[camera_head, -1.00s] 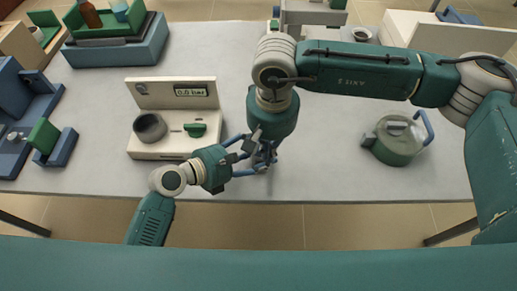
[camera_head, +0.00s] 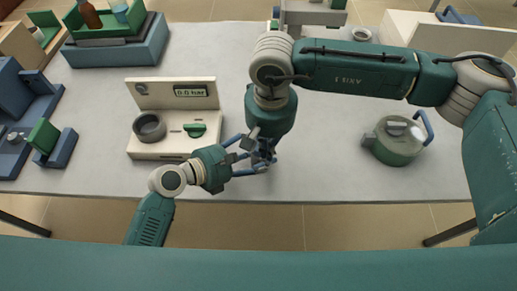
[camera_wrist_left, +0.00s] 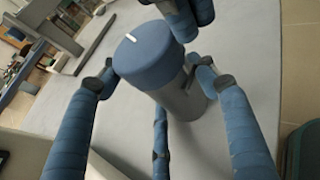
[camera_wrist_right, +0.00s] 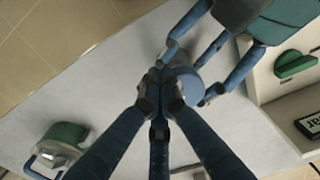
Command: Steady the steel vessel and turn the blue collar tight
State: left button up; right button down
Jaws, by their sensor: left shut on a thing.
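The steel vessel (camera_wrist_left: 184,97) is a grey cylinder with a blue collar (camera_wrist_left: 146,58) on top. A short white mark lies on the collar. My left gripper (camera_wrist_left: 155,85) has its fingers around the vessel's body, below the collar; it also shows in the head view (camera_head: 250,158). My right gripper (camera_wrist_right: 160,92) is above the vessel, its fingertips drawn close together beside the collar's edge. The collar (camera_wrist_right: 187,84) shows partly behind these fingers in the right wrist view. Whether they touch it is unclear. In the head view the grippers mostly hide the vessel.
A cream unit (camera_head: 160,152) with a grey round socket (camera_head: 149,127), a green knob (camera_head: 195,130) and a small display stands left of the grippers. A green lidded pot (camera_head: 396,142) stands at right. The table (camera_head: 330,180) between is clear.

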jog(key=shift+w+a, duration=0.1)
jog(key=shift+a, duration=0.25)
jog(key=shift+w+a+r, duration=0.1)
jog(key=shift+w+a, duration=0.05)
jog(key=shift+a, duration=0.6)
jog(key=shift+w+a+r, duration=0.1)
jog(key=shift+a, duration=0.6)
jog(key=r, duration=0.2)
jog(key=s+r, duration=0.1)
jog(key=r, duration=0.2)
jog(key=shift+s+r, duration=0.15)
jog(key=shift+r, duration=0.2)
